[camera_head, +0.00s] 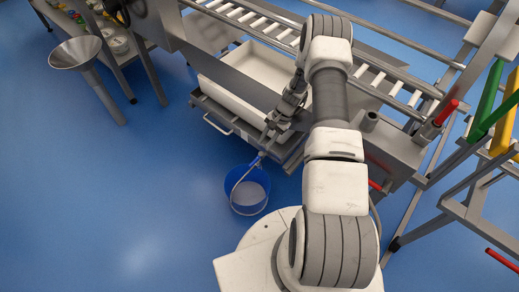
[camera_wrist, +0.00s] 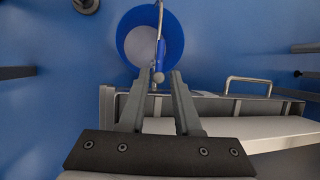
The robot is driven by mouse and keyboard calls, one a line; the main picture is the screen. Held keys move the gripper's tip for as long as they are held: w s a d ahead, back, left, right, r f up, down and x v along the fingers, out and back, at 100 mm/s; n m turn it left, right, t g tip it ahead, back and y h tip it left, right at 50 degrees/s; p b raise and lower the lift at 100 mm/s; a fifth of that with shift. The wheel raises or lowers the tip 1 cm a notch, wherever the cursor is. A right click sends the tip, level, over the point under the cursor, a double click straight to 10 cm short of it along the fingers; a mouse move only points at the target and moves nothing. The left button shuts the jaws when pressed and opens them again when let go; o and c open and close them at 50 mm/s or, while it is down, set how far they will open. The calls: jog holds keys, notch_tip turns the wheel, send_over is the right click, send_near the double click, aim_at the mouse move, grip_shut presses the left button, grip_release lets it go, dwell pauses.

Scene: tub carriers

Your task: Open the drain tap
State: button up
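The drain tap (camera_wrist: 160,52) has a blue lever and a metal pipe, and shows in the wrist view just beyond my fingertips. A small round grey end of it (camera_wrist: 158,77) appears between the fingertips. My gripper (camera_wrist: 159,76) is open, its two fingers apart on either side of that end; I cannot tell whether they touch it. In the head view my gripper (camera_head: 268,136) reaches down by the front of the white tub (camera_head: 238,97), and the tap is small and partly hidden there. A blue bucket (camera_head: 249,190) stands on the floor below the tap.
The tub sits on a grey carrier with a handle (camera_head: 217,125), beside a roller conveyor (camera_head: 387,83). A metal funnel (camera_head: 76,53) stands at the left. A frame with green and yellow bars (camera_head: 490,100) is at the right. The blue floor at left is clear.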

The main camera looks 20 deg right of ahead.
jog(key=p+v, duration=0.1)
jog(key=v, duration=0.5)
jog(key=shift+r, duration=0.3)
jog(key=shift+d, duration=0.15)
